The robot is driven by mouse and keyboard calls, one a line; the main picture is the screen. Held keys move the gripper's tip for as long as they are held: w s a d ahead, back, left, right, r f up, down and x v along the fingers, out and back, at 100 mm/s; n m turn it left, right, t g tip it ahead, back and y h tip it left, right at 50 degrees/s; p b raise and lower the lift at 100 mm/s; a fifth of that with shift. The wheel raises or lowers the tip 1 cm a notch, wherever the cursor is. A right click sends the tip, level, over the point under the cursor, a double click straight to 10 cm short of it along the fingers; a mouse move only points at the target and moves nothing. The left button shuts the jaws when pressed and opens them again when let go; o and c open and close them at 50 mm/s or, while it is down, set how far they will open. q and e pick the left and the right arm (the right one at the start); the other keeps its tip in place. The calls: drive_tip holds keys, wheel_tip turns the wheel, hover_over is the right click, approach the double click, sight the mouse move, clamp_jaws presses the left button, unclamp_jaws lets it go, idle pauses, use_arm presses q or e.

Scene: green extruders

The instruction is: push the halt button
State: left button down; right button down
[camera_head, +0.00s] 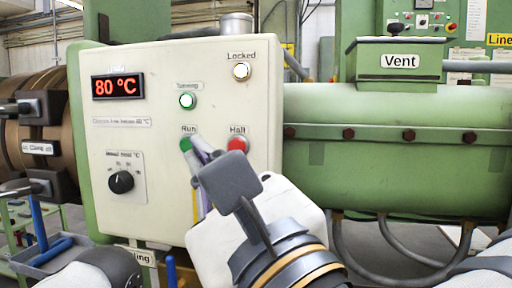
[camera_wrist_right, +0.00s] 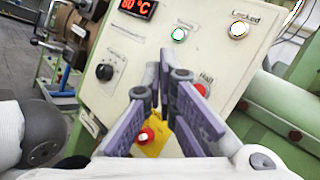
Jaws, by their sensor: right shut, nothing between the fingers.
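The red Halt button (camera_head: 237,145) sits on the front of a cream control panel (camera_head: 150,60), under its "Halt" label. It also shows in the wrist view (camera_wrist_right: 201,90), just right of the fingers. My right gripper (camera_head: 195,150) is shut and empty. In the head view its fingertips overlap the area by the green Run button (camera_head: 187,144), left of Halt. In the wrist view the fingers (camera_wrist_right: 160,68) point toward the panel and hide the Run button. Whether the tips touch the panel I cannot tell. My left gripper is not in view.
The panel also has a dark knob (camera_head: 121,181), a temperature display (camera_head: 117,86), a green-ringed lamp (camera_head: 187,101) and a "Locked" lamp (camera_head: 241,71). A red button on yellow (camera_wrist_right: 146,137) shows between the fingers. A green vented barrel (camera_head: 400,180) stands right of the panel.

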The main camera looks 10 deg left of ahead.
sight(234, 147)
drive_tip(key=shift+w, duration=0.1)
